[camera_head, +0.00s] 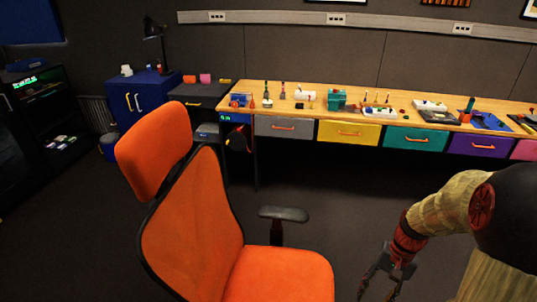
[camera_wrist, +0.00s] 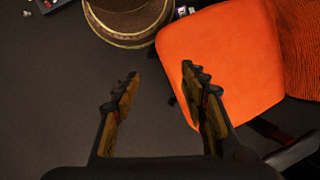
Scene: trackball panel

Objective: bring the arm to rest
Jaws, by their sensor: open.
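My arm (camera_head: 440,212) reaches in from the right edge in the head view and bends downward. My gripper (camera_head: 378,284) hangs at its end, low over the floor, to the right of the orange chair. In the wrist view my gripper (camera_wrist: 158,80) shows two dark fingers with tan pads, spread apart with nothing between them. The orange chair seat (camera_wrist: 225,60) lies beyond and to the right of the fingers there. I cannot tell the gap between the right finger and the seat.
An orange office chair (camera_head: 195,225) with an armrest stands in front. A long wooden desk (camera_head: 310,98) with coloured drawers and many small items runs along the back wall. A blue cabinet (camera_head: 145,95) stands back left, a dark rack (camera_head: 40,120) far left. Carpet (camera_head: 330,200) is clear before the desk.

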